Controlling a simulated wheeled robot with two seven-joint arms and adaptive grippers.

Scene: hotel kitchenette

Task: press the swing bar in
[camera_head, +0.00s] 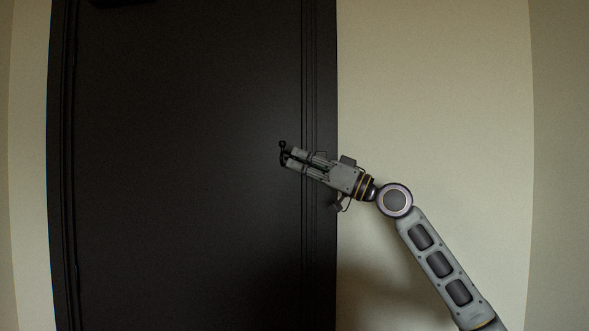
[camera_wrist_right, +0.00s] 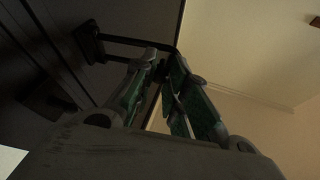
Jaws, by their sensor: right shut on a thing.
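The black swing bar (camera_head: 282,147) shows as a small dark knob and loop at the right side of the dark door (camera_head: 180,180), mostly hidden by my right gripper (camera_head: 291,158). In the right wrist view the swing bar (camera_wrist_right: 130,41) is a thin black loop standing out from a mount (camera_wrist_right: 88,42). My right gripper (camera_wrist_right: 163,66) is shut on the loop's far end, between the fingertips. The exact contact is dark and partly hidden by the fingers. My left gripper is not in view.
The dark door frame (camera_head: 321,70) runs upright just right of the door. A plain pale wall (camera_head: 430,90) lies beyond it, behind my right arm. A dark fixture (camera_head: 120,2) is cut off at the top. The space before the door is clear.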

